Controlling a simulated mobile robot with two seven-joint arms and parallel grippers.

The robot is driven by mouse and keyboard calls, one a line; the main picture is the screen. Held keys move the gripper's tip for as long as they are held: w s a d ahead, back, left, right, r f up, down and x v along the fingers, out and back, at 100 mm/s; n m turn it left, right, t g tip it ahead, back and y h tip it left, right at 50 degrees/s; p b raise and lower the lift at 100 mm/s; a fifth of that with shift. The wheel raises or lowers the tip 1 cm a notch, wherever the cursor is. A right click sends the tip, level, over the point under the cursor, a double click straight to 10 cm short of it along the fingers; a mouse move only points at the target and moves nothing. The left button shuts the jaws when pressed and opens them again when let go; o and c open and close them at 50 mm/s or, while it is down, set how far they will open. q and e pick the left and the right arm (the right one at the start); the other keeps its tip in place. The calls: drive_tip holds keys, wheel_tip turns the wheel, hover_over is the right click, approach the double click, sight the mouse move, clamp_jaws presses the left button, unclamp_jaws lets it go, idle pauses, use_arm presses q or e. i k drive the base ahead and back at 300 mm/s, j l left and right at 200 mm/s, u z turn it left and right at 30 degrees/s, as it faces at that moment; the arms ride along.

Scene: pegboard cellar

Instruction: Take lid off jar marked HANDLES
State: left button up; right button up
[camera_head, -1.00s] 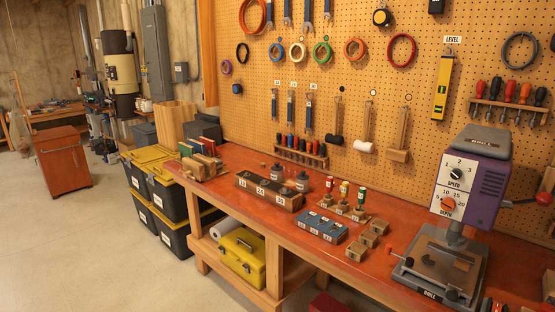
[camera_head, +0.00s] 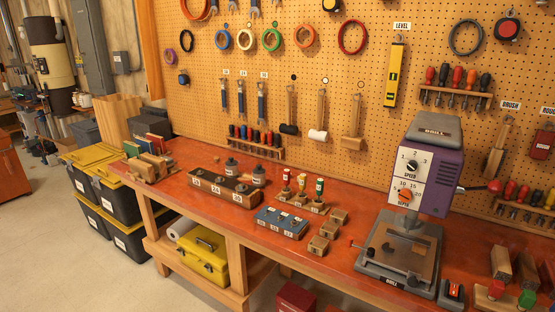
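I see no jar that reads as marked HANDLES in this view. Two small dark grey pieces with knobs, one (camera_head: 231,167) at the left and one (camera_head: 259,176) at the right, stand by a numbered wooden block (camera_head: 222,190) on the red workbench (camera_head: 330,245); their labels are too small to read. Neither of my grippers is in view.
A purple drill press (camera_head: 425,165) stands on the bench at right. A blue block (camera_head: 281,223), small wooden blocks (camera_head: 318,246) and upright coloured-handled tools (camera_head: 301,182) sit mid-bench. Tools hang on the pegboard (camera_head: 300,60). Black bins with yellow lids (camera_head: 95,155) stand at left.

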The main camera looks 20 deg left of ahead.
sight(231, 162)
drive_tip(key=i+j+z, duration=0.2)
drive_tip(key=j+z, duration=0.2)
drive_tip(key=j, duration=0.25)
drive_tip(key=i+j+z, duration=0.2)
drive_tip(key=j, duration=0.15)
drive_tip(key=j+z, duration=0.3)
drive_tip(key=j, duration=1.8)
drive_tip(key=i, duration=0.05)
